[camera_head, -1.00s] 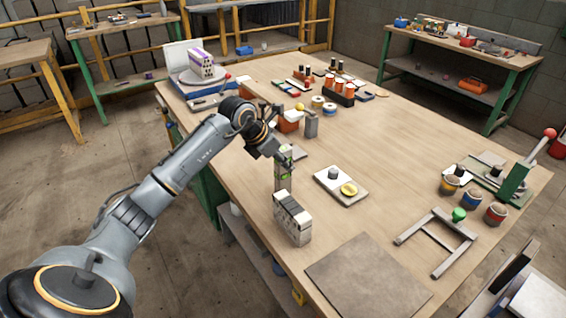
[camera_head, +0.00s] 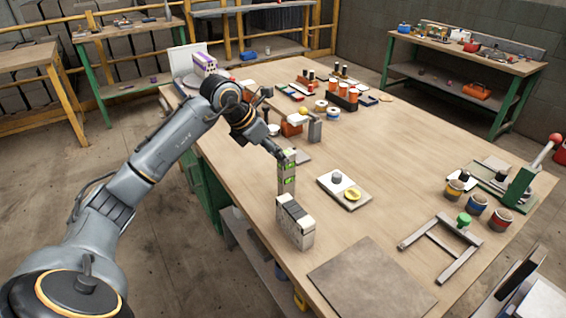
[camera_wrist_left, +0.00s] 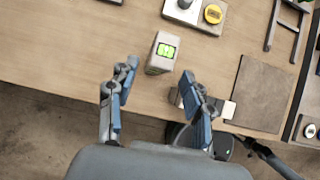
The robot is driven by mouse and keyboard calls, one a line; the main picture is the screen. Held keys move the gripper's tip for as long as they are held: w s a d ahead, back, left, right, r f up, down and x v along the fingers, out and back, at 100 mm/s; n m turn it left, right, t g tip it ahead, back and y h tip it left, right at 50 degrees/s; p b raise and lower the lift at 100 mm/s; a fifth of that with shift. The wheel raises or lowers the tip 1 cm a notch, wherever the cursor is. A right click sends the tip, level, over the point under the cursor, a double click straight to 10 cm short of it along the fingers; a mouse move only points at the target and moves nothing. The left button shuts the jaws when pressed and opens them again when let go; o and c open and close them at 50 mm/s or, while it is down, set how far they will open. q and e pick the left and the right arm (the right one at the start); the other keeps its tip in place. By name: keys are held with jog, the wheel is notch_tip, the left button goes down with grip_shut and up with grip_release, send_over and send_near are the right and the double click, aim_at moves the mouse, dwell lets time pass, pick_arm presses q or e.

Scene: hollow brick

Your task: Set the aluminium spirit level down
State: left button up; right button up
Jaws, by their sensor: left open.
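The aluminium spirit level (camera_head: 287,180) stands upright on the wooden table near its front-left edge, with bright green vials. In the left wrist view the level (camera_wrist_left: 160,62) shows end-on, with a green vial on top. My left gripper (camera_wrist_left: 157,75) is open, its two blue-grey fingers spread apart with a gap to the level on both sides. In the head view the left gripper (camera_head: 282,154) is at the level's upper end, and its fingers are small and partly hidden there. My right gripper is not seen.
The hollow brick (camera_head: 296,225) stands just in front of the level. A plate with a yellow disc (camera_head: 352,194) lies to the right. A grey block (camera_head: 315,128) stands behind. A dark square mat (camera_head: 370,274) and a metal frame (camera_head: 440,252) lie toward the front right.

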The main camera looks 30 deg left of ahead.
pick_arm(q)
jog(key=v, duration=0.5)
jog(key=shift+w+f, duration=0.1)
dwell(1.0)
